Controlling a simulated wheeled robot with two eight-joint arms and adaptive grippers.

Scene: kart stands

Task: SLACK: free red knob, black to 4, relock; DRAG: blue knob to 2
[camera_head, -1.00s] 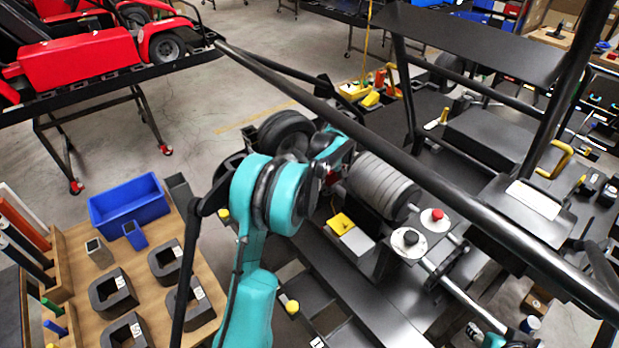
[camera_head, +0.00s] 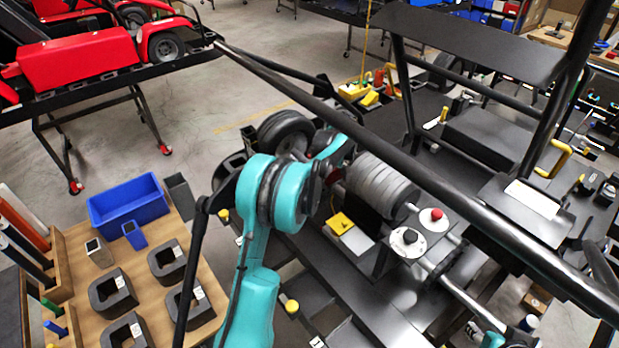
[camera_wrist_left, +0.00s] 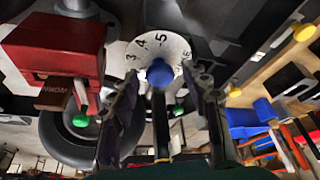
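In the left wrist view a blue knob (camera_wrist_left: 160,73) sits on a white dial (camera_wrist_left: 150,48) with a 3, 4 and 5 legible. My left gripper (camera_wrist_left: 164,84) is open, with one finger on each side of the blue knob; contact cannot be told. Which number the blue knob points at is unclear. In the head view the black knob (camera_head: 409,236) and the red knob (camera_head: 437,214) stand on white round plates on the kart. Their markings are too small to read. My left arm (camera_head: 262,240) hides its gripper in the head view. My right gripper is not in view.
A long black kart tube (camera_head: 400,170) crosses above the knobs. Grey ribbed rolls (camera_head: 380,185) and a yellow block (camera_head: 340,222) are near my left arm. A red block (camera_wrist_left: 55,50) is close left of my gripper. A wooden table (camera_head: 140,290) stands at left.

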